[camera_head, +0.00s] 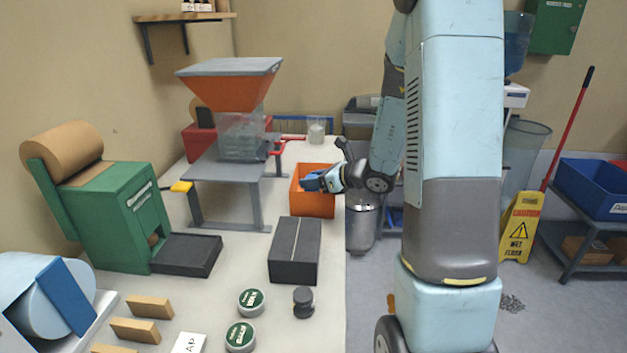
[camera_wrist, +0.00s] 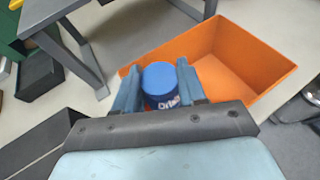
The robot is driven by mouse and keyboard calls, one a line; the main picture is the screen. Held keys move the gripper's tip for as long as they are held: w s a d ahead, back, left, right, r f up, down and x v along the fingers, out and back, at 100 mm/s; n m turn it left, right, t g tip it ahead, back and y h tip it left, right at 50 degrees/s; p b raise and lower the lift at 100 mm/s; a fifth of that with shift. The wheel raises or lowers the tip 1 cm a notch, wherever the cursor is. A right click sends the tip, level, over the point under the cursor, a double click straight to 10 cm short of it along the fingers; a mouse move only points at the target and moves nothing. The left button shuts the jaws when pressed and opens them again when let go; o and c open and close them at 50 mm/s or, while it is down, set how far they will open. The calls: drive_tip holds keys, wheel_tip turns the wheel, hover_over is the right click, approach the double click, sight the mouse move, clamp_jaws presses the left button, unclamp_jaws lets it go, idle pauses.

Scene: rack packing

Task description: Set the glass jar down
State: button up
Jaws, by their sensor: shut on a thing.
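My gripper (camera_head: 320,181) is at the orange bin (camera_head: 313,205) on the bench. In the wrist view, its two blue fingers (camera_wrist: 157,84) are shut on a dark blue jar (camera_wrist: 160,78) with a blue top and white lettering, one finger on each side. I cannot tell whether this jar is glass. It shows over the left part of the orange bin (camera_wrist: 235,45); its base is hidden by the gripper, so I cannot tell if it touches anything. A clear glass vessel (camera_head: 316,131) stands at the back of the bench.
A dark box (camera_head: 296,250) lies in front of the bin. A grey stand with an orange hopper (camera_head: 230,90) is to its left. Several round tins and a dark knobbed weight (camera_head: 303,301) sit nearer. Bare bench (camera_head: 235,262) lies left of the dark box.

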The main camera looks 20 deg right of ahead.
drive_tip(key=shift+s+f, duration=0.1)
drive_tip(key=shift+f, duration=0.5)
drive_tip(key=o, duration=1.1)
drive_tip(key=shift+s+f, duration=0.15)
